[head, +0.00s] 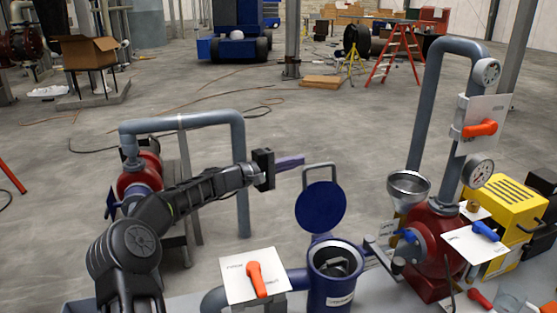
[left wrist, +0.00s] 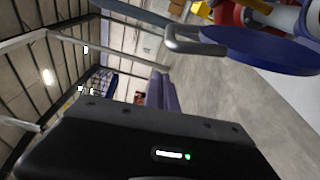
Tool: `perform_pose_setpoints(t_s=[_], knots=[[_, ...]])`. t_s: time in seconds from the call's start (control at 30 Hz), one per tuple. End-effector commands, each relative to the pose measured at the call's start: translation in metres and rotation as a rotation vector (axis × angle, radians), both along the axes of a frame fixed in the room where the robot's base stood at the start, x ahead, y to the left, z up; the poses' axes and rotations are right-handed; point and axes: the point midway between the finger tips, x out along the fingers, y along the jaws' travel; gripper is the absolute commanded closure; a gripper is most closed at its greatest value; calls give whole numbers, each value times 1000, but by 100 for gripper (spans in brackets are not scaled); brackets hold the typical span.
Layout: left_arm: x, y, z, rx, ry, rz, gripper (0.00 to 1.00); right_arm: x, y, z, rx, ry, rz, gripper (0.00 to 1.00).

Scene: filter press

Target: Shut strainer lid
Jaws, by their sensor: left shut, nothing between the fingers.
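The strainer lid (head: 320,207) is a round blue disc standing open and upright above the blue strainer body (head: 331,288). A grey bar handle (head: 320,168) rises at its top. The strainer mouth is open, with a grey basket part (head: 336,265) inside. My left gripper (head: 290,161) is shut and empty, at the upper left of the lid, apart from the handle in the picture. In the left wrist view the purple fingers (left wrist: 168,92) are together, and the lid (left wrist: 262,48) with its handle (left wrist: 190,44) is at the upper right. My right gripper is not in view.
A white plate with an orange lever (head: 257,279) stands left of the strainer. A red pump (head: 432,244), a steel funnel (head: 408,187) and a tall grey pipe with gauges (head: 430,100) stand right. A grey pipe arch (head: 240,170) stands behind my left arm.

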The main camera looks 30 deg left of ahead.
Motion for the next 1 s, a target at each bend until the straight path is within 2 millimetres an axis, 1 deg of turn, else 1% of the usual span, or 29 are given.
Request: perform_pose_setpoints(t_s=[0.03,0.1,0.3,0.77,0.87,1.0], knots=[[-9,-1,2,2,3,4,100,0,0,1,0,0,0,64],[-16,-7,2,2,4,4,100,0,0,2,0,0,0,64],[-28,-18,3,3,2,4,100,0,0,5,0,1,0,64],[-30,-21,3,4,0,3,100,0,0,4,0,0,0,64],[-31,-21,2,8,-3,3,100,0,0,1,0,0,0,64],[-31,-22,1,24,-18,3,100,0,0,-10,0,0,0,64]])
